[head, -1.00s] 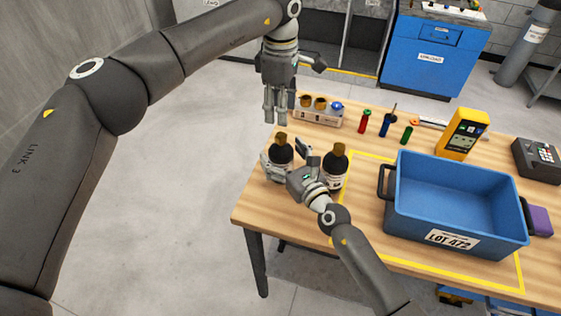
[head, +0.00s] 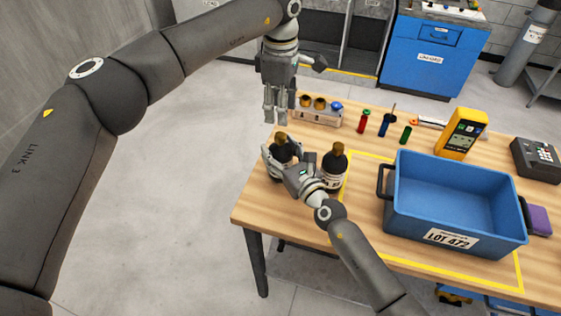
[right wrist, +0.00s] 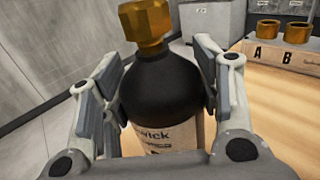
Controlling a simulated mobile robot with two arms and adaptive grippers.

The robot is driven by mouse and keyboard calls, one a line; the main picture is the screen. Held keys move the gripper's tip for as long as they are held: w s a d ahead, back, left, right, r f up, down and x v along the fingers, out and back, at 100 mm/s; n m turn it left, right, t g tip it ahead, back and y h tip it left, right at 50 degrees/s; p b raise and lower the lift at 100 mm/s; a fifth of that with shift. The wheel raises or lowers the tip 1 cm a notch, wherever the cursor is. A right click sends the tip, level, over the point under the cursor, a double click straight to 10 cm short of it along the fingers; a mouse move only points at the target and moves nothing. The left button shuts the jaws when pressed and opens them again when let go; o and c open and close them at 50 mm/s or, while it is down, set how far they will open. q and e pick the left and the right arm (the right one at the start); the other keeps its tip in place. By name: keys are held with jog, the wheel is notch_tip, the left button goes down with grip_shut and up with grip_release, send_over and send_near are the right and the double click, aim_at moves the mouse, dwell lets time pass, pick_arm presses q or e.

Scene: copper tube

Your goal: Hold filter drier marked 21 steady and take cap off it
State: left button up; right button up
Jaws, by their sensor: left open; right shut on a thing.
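Two black filter driers with brass caps stand upright near the table's left end: the left filter drier (head: 281,152) and the right filter drier (head: 334,168). My right gripper (head: 281,160) is shut around the body of the left one, with a finger on each side. In the right wrist view, the held drier (right wrist: 160,95) shows its brass cap (right wrist: 146,27) in place. Its label is partly visible; I cannot read a number 21 on either drier. My left gripper (head: 275,116) is open and empty, pointing down above and behind the held drier, apart from its cap.
A rack (head: 318,117) marked A and B holds brass fittings behind the driers. A blue bin (head: 455,238) labelled LOT 472 stands at the right inside yellow tape. Small coloured tubes (head: 384,124), a yellow meter (head: 463,133) and a dark keypad device (head: 537,160) stand further back.

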aim_at(280, 134)
grip_shut()
pick_arm(q)
jog(key=m, duration=1.7)
jog(key=shift+m, duration=0.4)
jog(key=shift+f, duration=4.05)
jog(key=shift+c, duration=0.2)
